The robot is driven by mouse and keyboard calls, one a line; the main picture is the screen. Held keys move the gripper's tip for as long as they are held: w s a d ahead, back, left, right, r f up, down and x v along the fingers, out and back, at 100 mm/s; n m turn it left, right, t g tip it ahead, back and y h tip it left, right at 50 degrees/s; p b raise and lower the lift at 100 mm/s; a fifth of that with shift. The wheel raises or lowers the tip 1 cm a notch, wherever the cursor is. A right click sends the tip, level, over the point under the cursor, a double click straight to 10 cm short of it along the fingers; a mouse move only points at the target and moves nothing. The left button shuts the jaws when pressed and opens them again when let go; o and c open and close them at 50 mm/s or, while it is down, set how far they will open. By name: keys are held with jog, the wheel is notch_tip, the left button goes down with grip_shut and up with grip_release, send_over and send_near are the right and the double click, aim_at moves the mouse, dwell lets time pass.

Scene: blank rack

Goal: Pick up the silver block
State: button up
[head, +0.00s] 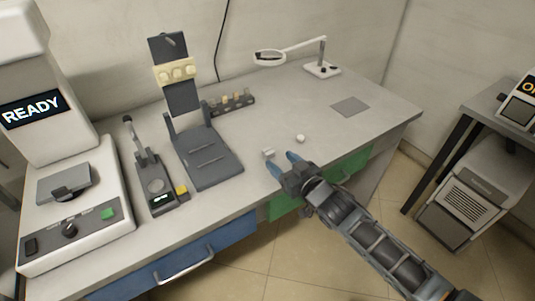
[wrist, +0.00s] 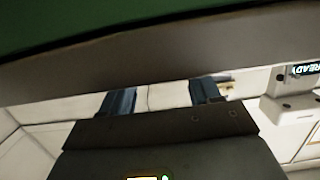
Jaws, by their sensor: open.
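A small silver-grey block (head: 268,153) sits on the workbench near its front edge in the head view. My gripper (head: 283,163) is open, with its two blue fingers apart and pointing toward the bench. The fingertips are close to the block, just in front of it and to its right. Whether they touch it I cannot tell. Nothing shows between the fingers. In the wrist view my gripper (wrist: 162,95) also shows two separated blue fingers, below a grey bench edge (wrist: 160,68). The block does not show in that view.
A small white round piece (head: 300,138) lies just behind the block. A dark fixture plate (head: 208,160) stands to the left, and a rack of small pieces (head: 232,103) behind. A magnifier lamp (head: 322,69) and a grey pad (head: 350,106) are at right. The bench between is clear.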

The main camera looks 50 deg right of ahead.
aim_at(271, 153)
jog(key=shift+a+r+p+x, duration=0.15)
jog(key=shift+p+x, duration=0.1)
jog(key=shift+x, duration=0.5)
jog(key=shift+a+r+p+x, duration=0.1)
jog(key=shift+p+x, duration=0.15)
jog(key=shift+x, duration=1.8)
jog(key=shift+d+f, duration=0.1)
jog(key=c, duration=1.1)
